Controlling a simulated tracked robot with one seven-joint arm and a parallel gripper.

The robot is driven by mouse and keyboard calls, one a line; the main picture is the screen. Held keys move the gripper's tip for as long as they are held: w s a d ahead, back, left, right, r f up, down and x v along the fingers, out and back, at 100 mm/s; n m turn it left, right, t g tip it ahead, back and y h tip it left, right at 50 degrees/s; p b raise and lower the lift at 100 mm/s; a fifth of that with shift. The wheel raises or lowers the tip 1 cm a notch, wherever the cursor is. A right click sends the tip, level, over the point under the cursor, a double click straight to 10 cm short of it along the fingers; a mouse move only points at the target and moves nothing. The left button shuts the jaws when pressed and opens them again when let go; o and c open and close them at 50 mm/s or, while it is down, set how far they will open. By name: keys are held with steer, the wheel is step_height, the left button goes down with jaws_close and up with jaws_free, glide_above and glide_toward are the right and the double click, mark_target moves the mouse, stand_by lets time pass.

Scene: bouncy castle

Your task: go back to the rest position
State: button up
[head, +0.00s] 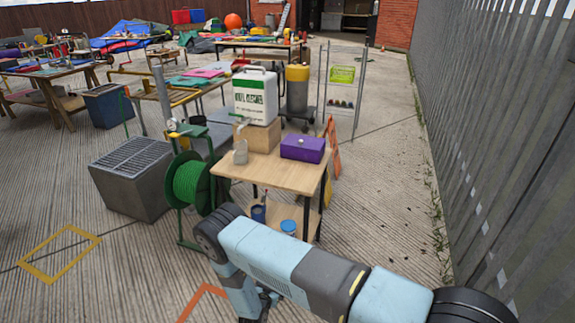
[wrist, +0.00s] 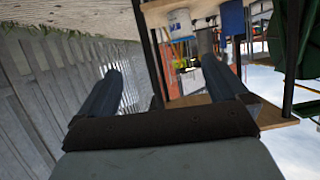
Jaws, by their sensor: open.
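My arm reaches across the lower middle of the head view, bent down in front of a small wooden table (head: 270,175). My gripper (wrist: 163,72) is open in the wrist view, with its two dark fingers wide apart and nothing held between them. That view is turned nearly upside down. The table's lower shelf (wrist: 205,8) lies beyond the fingers, with a white and blue tin (wrist: 179,22) and a blue container (wrist: 232,17) on it. In the head view the gripper is mostly hidden by the arm at the bottom edge.
A metal fence (head: 490,130) runs along the right.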

steer(key=w+a+r+g+y, duration=0.1)
steer(key=w+a+r+y, duration=0.15)
steer(key=w+r, duration=0.75)
steer(key=w+a+r+g+y, duration=0.15)
steer(key=w+a+r, duration=0.25)
steer(key=r, duration=1.1)
steer(key=d+r+g+y, duration=0.1)
steer(key=d+r, duration=0.3)
steer(key=r, duration=1)
steer(key=d+r+g+y, duration=0.15)
steer(key=d+r, duration=0.25)
steer(key=r, duration=1.1)
steer(key=s+d+r+n, duration=0.2)
steer(key=s+d+r, duration=0.5)
steer(key=r, duration=0.3)
steer(key=s+d+r+n, duration=0.1)
steer(key=s+d+r, duration=0.6)
steer(key=r, duration=0.2)
steer(key=s+d+r, duration=0.1)
steer(key=s+d, duration=0.3)
steer(key=s, duration=0.4)
steer(key=s+d+r+g+h, duration=0.1)
steer(key=s+d+r, duration=0.1)
steer(key=s+d, duration=0.3)
steer(key=s+d+r+n+g+h, duration=0.1)
steer(key=s+d, duration=0.3)
steer(key=s, duration=0.9)
steer(key=shift+d+r, duration=0.25)
steer(key=shift+r, duration=0.4)
